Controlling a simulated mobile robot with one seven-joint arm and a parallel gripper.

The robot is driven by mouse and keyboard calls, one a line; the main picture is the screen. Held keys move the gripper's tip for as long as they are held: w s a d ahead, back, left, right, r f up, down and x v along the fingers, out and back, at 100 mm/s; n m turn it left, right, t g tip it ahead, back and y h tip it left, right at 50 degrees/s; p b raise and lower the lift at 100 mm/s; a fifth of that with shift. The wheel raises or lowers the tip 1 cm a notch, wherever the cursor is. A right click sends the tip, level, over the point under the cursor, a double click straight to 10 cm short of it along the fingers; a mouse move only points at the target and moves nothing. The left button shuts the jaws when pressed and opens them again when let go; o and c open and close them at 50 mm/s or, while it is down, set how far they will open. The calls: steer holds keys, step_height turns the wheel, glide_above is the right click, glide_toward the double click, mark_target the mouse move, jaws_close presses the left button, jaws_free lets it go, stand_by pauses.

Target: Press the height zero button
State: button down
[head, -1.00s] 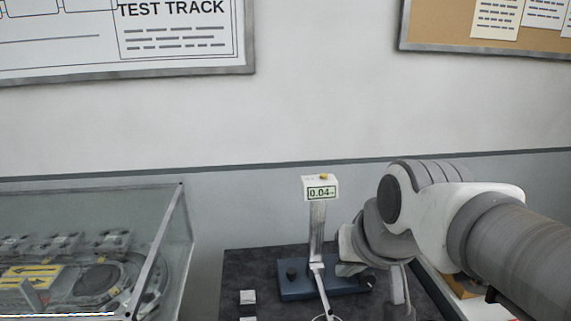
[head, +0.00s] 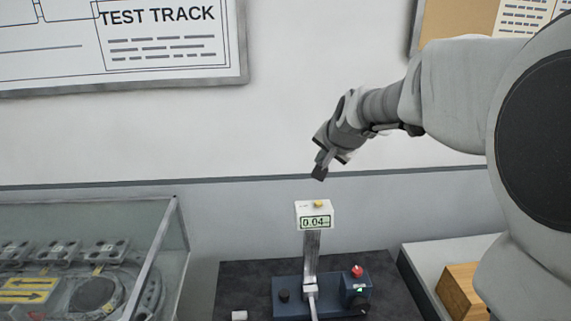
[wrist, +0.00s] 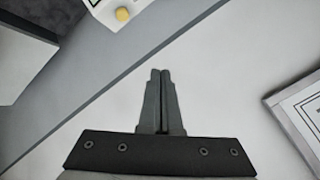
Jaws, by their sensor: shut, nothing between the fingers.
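The height gauge has a white display head (head: 314,215) reading 0.04, on a grey upright column (head: 311,255) above a blue base (head: 290,293). A small yellow button (head: 318,204) sits on top of the display head. In the wrist view the yellow button (wrist: 122,14) is near the top edge, on a partly cropped white surface. My gripper (head: 319,174) is shut and empty, pointing down, a little above the yellow button and apart from it. Its closed fingers (wrist: 160,75) also show in the wrist view, with the button ahead and to the left.
A glass case (head: 150,255) with track parts stands at left. A wooden block (head: 460,290) lies in a tray at right. The wall is behind.

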steer(key=shift+f, duration=0.1)
stand_by(0.3)
steer(key=b, duration=0.8)
glide_above(319, 209)
step_height(319, 209, down, 9)
steer(key=shift+r, duration=0.2)
steer(key=shift+f, duration=0.1)
stand_by(1.4)
steer(key=shift+f, duration=0.3)
steer(key=shift+f+b, duration=0.6)
steer(key=shift+b, duration=0.15)
stand_by(0.4)
steer(key=shift+r, duration=0.1)
steer(key=shift+r+p, duration=0.8)
steer(key=shift+r, duration=0.1)
steer(key=shift+r, duration=0.1)
